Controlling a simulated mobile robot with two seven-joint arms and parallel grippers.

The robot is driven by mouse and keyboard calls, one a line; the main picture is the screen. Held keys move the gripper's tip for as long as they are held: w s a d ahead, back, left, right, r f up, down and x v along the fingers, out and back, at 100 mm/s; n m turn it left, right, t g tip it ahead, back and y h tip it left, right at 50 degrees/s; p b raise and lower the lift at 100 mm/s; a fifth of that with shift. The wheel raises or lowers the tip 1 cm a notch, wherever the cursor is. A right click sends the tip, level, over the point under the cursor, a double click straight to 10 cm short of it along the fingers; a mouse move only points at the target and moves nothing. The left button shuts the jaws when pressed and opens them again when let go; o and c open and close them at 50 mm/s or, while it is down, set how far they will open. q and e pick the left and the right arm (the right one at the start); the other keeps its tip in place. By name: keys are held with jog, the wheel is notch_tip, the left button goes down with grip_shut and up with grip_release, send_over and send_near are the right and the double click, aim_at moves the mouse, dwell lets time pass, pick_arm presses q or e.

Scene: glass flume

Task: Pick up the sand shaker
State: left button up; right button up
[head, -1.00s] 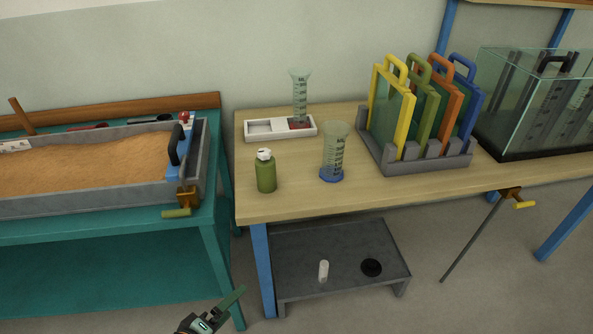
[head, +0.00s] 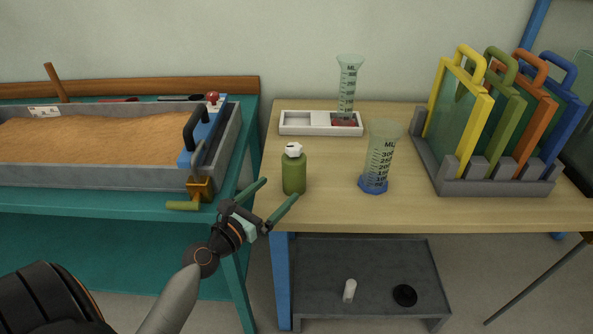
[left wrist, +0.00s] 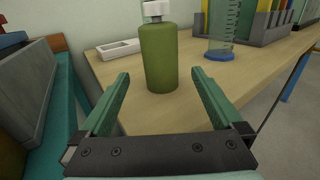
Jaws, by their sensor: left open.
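A green bottle with a white top, which I take for the sand shaker (head: 294,173), stands upright near the front left corner of the wooden table. My left gripper (head: 281,189) is open and empty, just in front of the bottle, with its fingers pointing toward it. In the left wrist view the green bottle (left wrist: 158,58) stands ahead, between the lines of the two open green fingers (left wrist: 160,74), and its top is cut by the upper edge. The fingers do not appear to touch it. My right gripper is not in view.
A measuring cylinder with a blue base (head: 373,184) stands to the bottle's right. Behind are a white tray (head: 294,129) and another cylinder (head: 347,85). A rack of coloured framed panels (head: 497,187) is at right. The sand box (head: 90,176) is at left on a teal bench.

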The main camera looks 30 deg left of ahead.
aim_at(295, 173)
pick_arm(q)
jog(key=shift+w, duration=1.25)
jog(key=w, duration=0.6)
jog(key=shift+d, duration=0.2)
jog(key=shift+s, duration=0.1)
jog(key=c, duration=1.5)
